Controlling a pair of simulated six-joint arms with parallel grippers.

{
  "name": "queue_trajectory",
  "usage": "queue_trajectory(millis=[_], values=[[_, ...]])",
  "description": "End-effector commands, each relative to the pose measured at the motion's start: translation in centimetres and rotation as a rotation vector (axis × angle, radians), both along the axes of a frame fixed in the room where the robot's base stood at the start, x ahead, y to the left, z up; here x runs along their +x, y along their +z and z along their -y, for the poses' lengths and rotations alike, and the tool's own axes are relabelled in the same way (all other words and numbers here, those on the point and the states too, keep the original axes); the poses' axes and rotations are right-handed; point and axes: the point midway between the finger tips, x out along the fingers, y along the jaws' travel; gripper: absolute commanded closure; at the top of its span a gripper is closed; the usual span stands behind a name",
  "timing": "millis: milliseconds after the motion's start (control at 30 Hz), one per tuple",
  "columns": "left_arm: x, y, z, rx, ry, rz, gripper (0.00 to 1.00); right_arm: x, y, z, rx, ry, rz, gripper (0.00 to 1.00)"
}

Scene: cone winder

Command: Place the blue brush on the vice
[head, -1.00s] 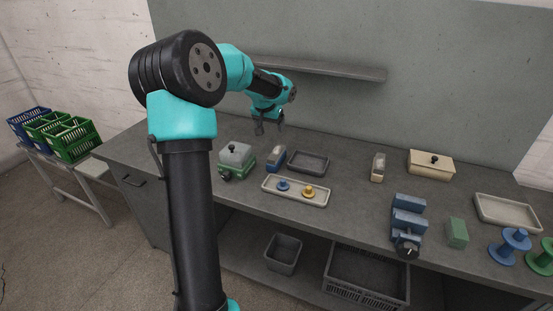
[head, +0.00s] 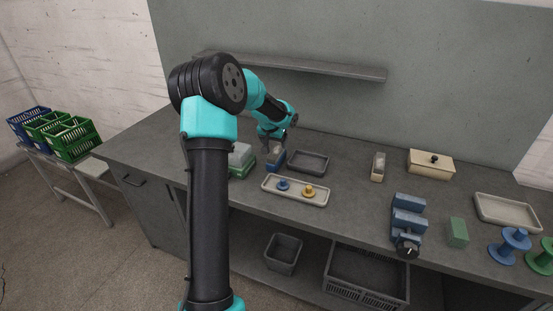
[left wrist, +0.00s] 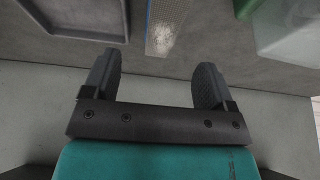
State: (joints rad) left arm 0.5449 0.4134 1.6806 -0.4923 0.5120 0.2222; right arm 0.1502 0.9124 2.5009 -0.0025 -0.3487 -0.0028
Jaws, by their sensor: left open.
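The blue brush (head: 276,164) lies on the bench between a green-and-grey box and a dark tray. In the left wrist view the brush (left wrist: 165,28), with a pale patch, shows at the top, ahead of the gap between my fingers. My left gripper (head: 271,147) is open and empty, just above and behind the brush; its two spread fingers show in the left wrist view (left wrist: 155,75). The blue vice (head: 408,218) with a dark round knob stands at the bench's front edge, to the right. My right gripper is not in view.
A dark tray (head: 309,162) lies right of the brush and a green-and-grey box (head: 241,158) left of it. A pale tray (head: 295,197) with blue and yellow spools lies in front. A green block (head: 457,232) stands beside the vice.

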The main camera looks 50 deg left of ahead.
Motion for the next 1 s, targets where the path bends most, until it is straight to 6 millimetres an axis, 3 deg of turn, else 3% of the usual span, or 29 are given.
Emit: queue_trajectory(millis=[133,567,1000], values=[[0.5,-1.3,-0.2,0.0,0.0,0.001,0.21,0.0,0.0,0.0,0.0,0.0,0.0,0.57],[0.6,-1.8,-0.3,0.0,0.0,0.0,0.21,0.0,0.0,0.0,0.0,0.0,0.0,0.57],[1.9,-6.3,-1.3,0.0,0.001,0.0,0.21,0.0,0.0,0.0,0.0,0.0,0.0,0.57]])
